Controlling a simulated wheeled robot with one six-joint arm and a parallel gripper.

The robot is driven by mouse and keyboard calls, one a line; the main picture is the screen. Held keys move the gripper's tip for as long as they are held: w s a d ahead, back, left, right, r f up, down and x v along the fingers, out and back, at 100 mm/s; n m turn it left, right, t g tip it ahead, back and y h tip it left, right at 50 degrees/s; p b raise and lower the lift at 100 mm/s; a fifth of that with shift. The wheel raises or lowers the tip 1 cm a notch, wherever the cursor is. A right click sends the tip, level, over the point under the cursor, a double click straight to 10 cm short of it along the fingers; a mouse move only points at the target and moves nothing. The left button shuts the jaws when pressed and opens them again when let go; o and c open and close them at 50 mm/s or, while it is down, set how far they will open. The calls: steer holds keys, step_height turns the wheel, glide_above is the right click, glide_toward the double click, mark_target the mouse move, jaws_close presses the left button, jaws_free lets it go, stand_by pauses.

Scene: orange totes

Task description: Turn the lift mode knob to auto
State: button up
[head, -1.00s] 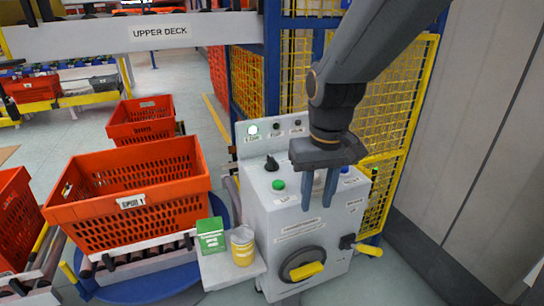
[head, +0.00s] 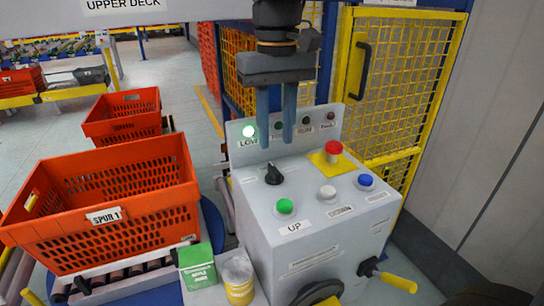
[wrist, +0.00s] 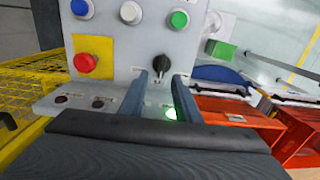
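The black knob (head: 273,174) sits on the sloped top of the grey control box (head: 318,222), near its left back edge. Its small label is too blurred to read. My gripper (head: 276,144) points down above and behind the knob, in front of the upright light panel. Its two blue-grey fingers are apart with nothing between them. In the wrist view the knob (wrist: 161,67) shows just beyond the gap of my gripper (wrist: 160,80), its pointer toward the fingers. I see no clear contact.
A green button (head: 284,206), white button (head: 327,192), blue button (head: 365,181) and red mushroom button (head: 333,149) stand near the knob. An orange tote (head: 105,208) is at left, a yellow mesh fence (head: 395,100) behind right.

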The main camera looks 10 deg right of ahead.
mark_target(274, 168)
steer(key=f, duration=0.7)
steer(key=shift+s+a+f+p, duration=0.1)
steer(key=shift+a+f+p, duration=0.1)
steer(key=shift+p, duration=0.15)
jaws_close()
